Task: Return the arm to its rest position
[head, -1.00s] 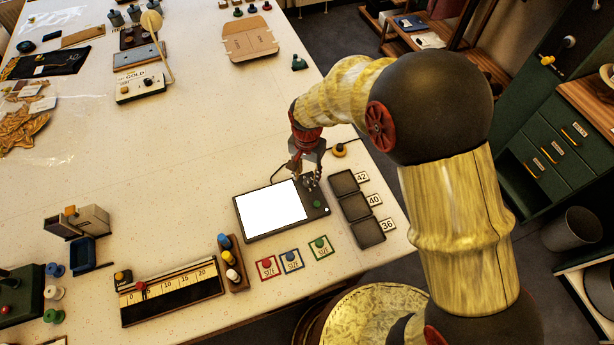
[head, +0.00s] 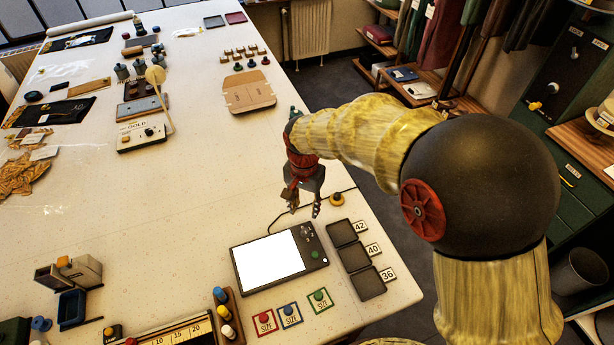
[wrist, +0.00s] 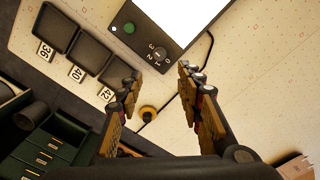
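My gripper (head: 304,208) hangs above the table, just behind the flat device with the white screen (head: 268,258). In the wrist view my gripper (wrist: 158,82) has its two fingers apart with nothing between them. The device's dark panel with a green button and a dial (wrist: 140,38) shows beyond the fingertips. My arm reaches in from the right side of the head view, bent at a large dark joint.
Three dark trays (head: 354,257) marked 42, 40 and 36 lie right of the device. A cardboard piece (head: 248,92) lies farther back. Green drawers (wrist: 50,147) stand beyond the table.

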